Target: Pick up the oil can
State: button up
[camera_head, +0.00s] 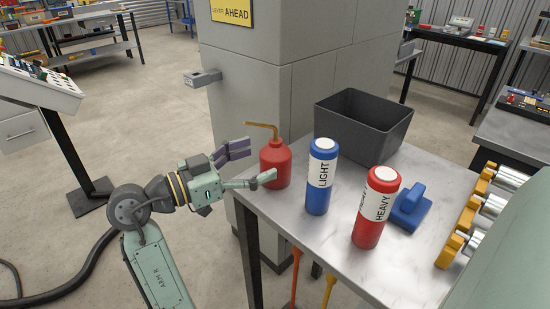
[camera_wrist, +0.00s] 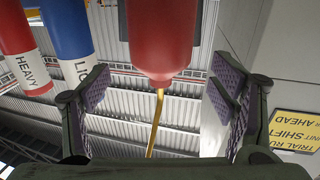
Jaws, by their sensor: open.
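The oil can (camera_head: 276,163) is red with a bent brass spout and stands upright at the left edge of the metal table (camera_head: 395,272). My gripper (camera_head: 252,166) is open, just left of the can, with its fingers reaching toward it on either side. In the wrist view, which looks upside down, the red can (camera_wrist: 163,35) shows between my spread fingers (camera_wrist: 158,97), its spout pointing down in the picture. I see no clear finger contact on the can.
A blue LIGHT bottle (camera_head: 319,185) and a red HEAVY bottle (camera_head: 371,222) stand right of the can. A dark grey bin (camera_head: 358,130) is behind them. A blue block with a handle (camera_head: 411,209) lies at the right. A grey pillar (camera_head: 270,70) rises close behind the can.

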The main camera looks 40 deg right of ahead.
aim_at(262, 159)
jog(key=d, duration=0.1)
jog(key=d+p, duration=0.1)
jog(key=d, duration=0.1)
jog(key=d+p, duration=0.1)
jog(key=shift+s+d, duration=0.2)
jog(key=shift+s, duration=0.15)
jog(key=shift+d+f, duration=0.15)
jog(key=shift+d, duration=0.3)
jog(key=c, duration=1.5)
notch_tip(262, 159, up, 18)
jog(key=shift+r+b, duration=0.1)
jog(key=shift+b, duration=1.1)
